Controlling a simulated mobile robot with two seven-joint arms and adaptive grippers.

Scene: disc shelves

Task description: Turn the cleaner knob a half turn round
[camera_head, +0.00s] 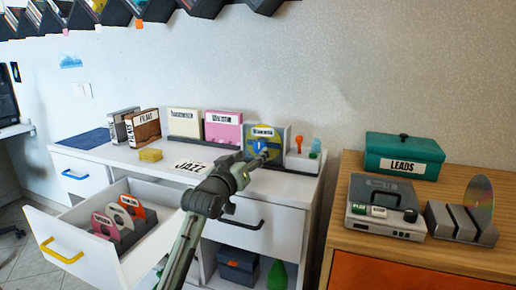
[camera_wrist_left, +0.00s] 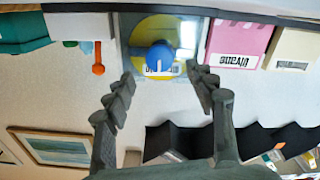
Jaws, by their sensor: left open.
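The cleaner (camera_head: 279,134) is a dark square panel with a yellow disc face and a label, standing at the back of the white cabinet top. It shows upside down in the left wrist view (camera_wrist_left: 200,26). Its round blue knob (camera_wrist_left: 160,55) is at the disc's middle. In the head view the knob (camera_head: 259,146) is partly covered by my gripper. My left gripper (camera_wrist_left: 160,74) is open and empty, its fingertips on either side of the knob's line and seemingly just short of it; contact cannot be told. In the head view my left gripper (camera_head: 260,156) points at the cleaner.
A pink case (camera_head: 223,129) and a cream case (camera_head: 184,122) stand left of the cleaner. A white stand (camera_head: 301,160) with small coloured tools is close on its right. A JAZZ card (camera_head: 193,167) lies in front. An open drawer (camera_head: 70,236) juts out at left.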

